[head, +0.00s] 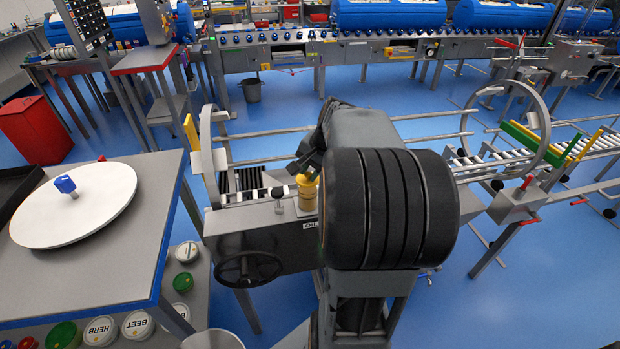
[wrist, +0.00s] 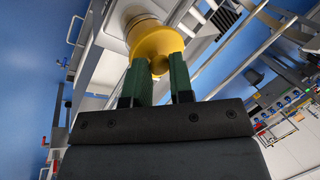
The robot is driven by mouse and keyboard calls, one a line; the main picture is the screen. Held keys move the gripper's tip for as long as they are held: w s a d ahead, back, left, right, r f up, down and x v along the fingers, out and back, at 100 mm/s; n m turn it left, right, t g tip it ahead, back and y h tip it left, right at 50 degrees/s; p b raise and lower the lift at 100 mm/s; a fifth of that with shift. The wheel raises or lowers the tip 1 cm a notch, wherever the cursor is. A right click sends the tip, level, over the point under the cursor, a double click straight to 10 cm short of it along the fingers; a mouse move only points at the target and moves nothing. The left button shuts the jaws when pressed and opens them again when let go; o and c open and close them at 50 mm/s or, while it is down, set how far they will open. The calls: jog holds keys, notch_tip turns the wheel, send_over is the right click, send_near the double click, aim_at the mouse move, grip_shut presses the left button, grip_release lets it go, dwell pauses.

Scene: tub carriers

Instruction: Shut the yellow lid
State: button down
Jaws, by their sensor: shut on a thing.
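The yellow lid (head: 315,192) is a round yellow cap with a small knob, on the grey machine body just left of my arm in the head view. In the wrist view the yellow lid (wrist: 150,40) fills the top middle, in front of my fingertips. My gripper (wrist: 158,68) has its two green fingers closed on the lid's knob. In the head view my gripper (head: 310,168) is a dark shape over the lid, partly hidden by my arm. I cannot tell how far the lid is turned or whether it is seated.
A black handwheel (head: 248,268) is on the machine's front, near a small OIL label (head: 310,224). A grey table (head: 120,230) with a round white disc (head: 75,203) stands at left. Rails and a roller conveyor (head: 490,160) extend right.

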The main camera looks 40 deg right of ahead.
jog(key=shift+s+a+f+t+h+b, duration=0.1)
jog(key=shift+s+f+t+h+b, duration=0.35)
jog(key=shift+b, duration=0.75)
jog(key=shift+w+r+t, duration=0.1)
jog(key=shift+w+t, duration=0.05)
jog(key=shift+t, duration=0.2)
jog(key=c, duration=1.3)
grip_release()
jog(key=p+v, duration=0.1)
jog(key=v, duration=1.2)
jog(key=shift+r, duration=0.35)
jog(key=shift+d, duration=0.25)
